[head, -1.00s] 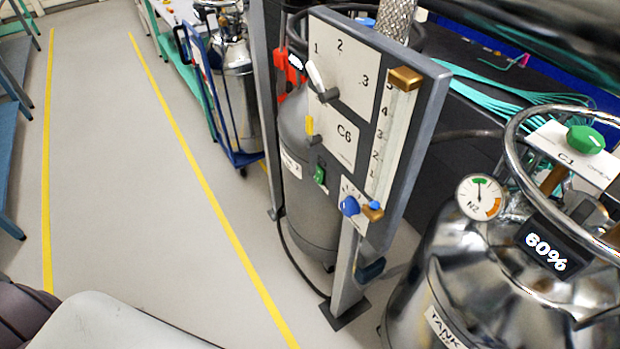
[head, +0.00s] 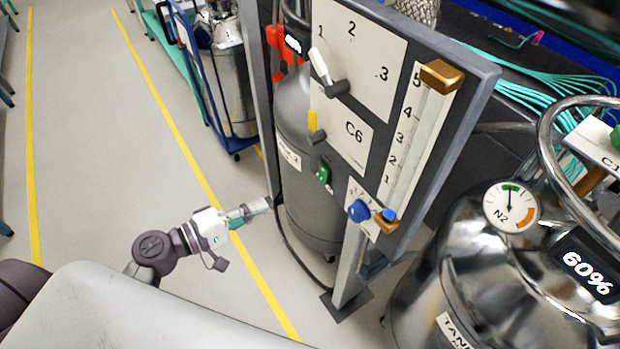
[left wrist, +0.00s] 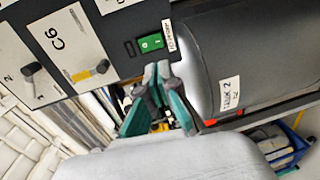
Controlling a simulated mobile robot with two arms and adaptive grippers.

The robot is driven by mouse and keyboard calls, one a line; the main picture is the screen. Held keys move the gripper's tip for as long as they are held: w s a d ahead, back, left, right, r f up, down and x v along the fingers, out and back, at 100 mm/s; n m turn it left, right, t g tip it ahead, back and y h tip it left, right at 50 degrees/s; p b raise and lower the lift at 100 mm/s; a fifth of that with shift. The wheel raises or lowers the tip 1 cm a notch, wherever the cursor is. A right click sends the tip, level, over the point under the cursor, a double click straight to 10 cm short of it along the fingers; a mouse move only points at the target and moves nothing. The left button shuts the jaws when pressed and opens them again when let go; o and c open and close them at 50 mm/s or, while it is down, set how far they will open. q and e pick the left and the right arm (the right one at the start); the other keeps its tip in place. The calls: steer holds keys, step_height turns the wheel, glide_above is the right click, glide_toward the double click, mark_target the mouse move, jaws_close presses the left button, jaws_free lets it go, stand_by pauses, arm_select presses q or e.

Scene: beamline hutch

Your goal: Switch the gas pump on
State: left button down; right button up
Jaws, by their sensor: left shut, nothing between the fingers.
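A small green rocker switch (head: 323,174) sits at the lower left edge of the upright grey valve panel (head: 470,100). In the left wrist view the green switch (left wrist: 151,42) has a small white label (left wrist: 169,36) beside it; its writing is too small to read surely. My left gripper (head: 266,204) is shut and empty, left of and below the switch, apart from the panel. In the left wrist view its fingertips (left wrist: 157,70) point toward the switch and show just below it. My right gripper is not in view.
A blue knob (head: 359,211), a yellow-marked lever (head: 313,122) and a white-handled selector (head: 321,66) sit on the panel. A grey tank (head: 312,215) stands behind it. A shiny tank (head: 450,270) stands at right.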

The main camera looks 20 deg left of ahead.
arm_select(q)
steer(key=shift+d, duration=0.1)
steer(key=p, duration=0.5)
glide_toward(321, 180)
steer(key=x, duration=0.6)
steer(key=shift+r, duration=0.15)
steer(key=shift+w+d+f, duration=0.25)
steer(key=shift+w+d, duration=0.1)
steer(key=shift+w, duration=0.2)
